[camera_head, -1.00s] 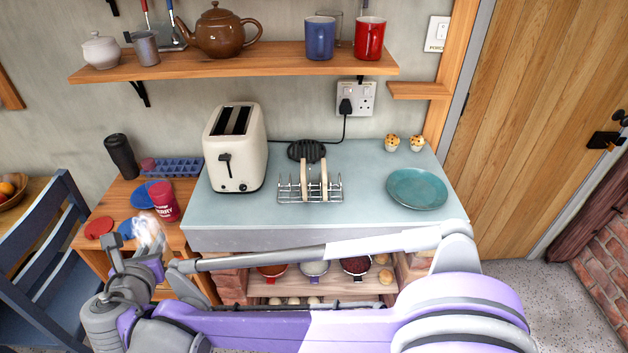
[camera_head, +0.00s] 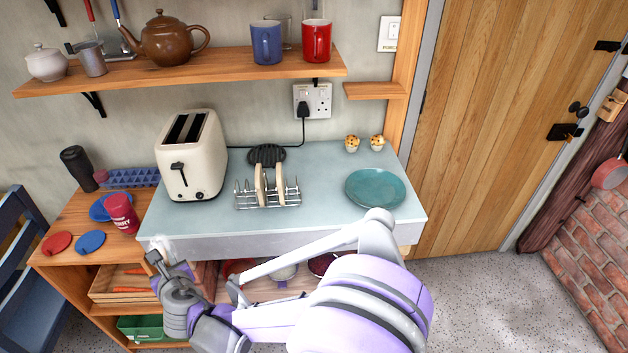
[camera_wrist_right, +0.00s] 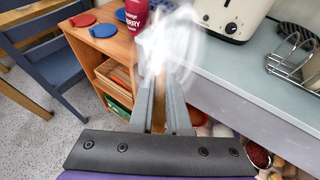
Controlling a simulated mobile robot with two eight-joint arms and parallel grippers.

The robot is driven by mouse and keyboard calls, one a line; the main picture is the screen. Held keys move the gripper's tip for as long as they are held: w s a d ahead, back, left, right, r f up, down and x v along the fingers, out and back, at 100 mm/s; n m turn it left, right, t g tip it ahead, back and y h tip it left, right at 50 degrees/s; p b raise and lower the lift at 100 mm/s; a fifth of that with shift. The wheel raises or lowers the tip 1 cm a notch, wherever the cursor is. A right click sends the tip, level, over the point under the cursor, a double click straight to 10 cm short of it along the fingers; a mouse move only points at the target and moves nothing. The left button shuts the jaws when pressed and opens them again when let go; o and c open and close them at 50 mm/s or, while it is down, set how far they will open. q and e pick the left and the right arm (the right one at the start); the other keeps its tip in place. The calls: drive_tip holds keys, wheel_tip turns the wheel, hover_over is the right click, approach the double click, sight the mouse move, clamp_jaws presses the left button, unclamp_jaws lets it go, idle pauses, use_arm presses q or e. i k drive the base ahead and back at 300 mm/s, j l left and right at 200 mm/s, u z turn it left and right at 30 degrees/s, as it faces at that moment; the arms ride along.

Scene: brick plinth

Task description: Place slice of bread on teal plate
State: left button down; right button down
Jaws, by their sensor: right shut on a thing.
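The teal plate (camera_head: 375,187) lies empty on the right part of the pale counter. My right gripper (camera_head: 158,256) is in front of the counter's left front corner, far from the plate. In the right wrist view my right gripper (camera_wrist_right: 164,82) is shut on a whitish, see-through, blurred thing (camera_wrist_right: 168,42). A tan bit shows between the fingertips; I cannot tell what the held thing is. My left gripper is not in view.
A cream toaster (camera_head: 192,160) stands left of the rack. Two muffins (camera_head: 364,143) sit behind the plate. A dark red cup (camera_head: 122,213) and several coloured discs are on the lower wooden unit (camera_head: 75,262) at left. A shelf (camera_head: 190,75) hangs above the counter.

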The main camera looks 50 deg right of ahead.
sight(374, 192)
drive_tip(key=k+l, duration=0.6)
drive_tip(key=k+l+z, duration=0.1)
drive_tip(key=z, duration=0.4)
drive_tip(key=k+l+z, duration=0.1)
drive_tip(key=z, duration=0.4)
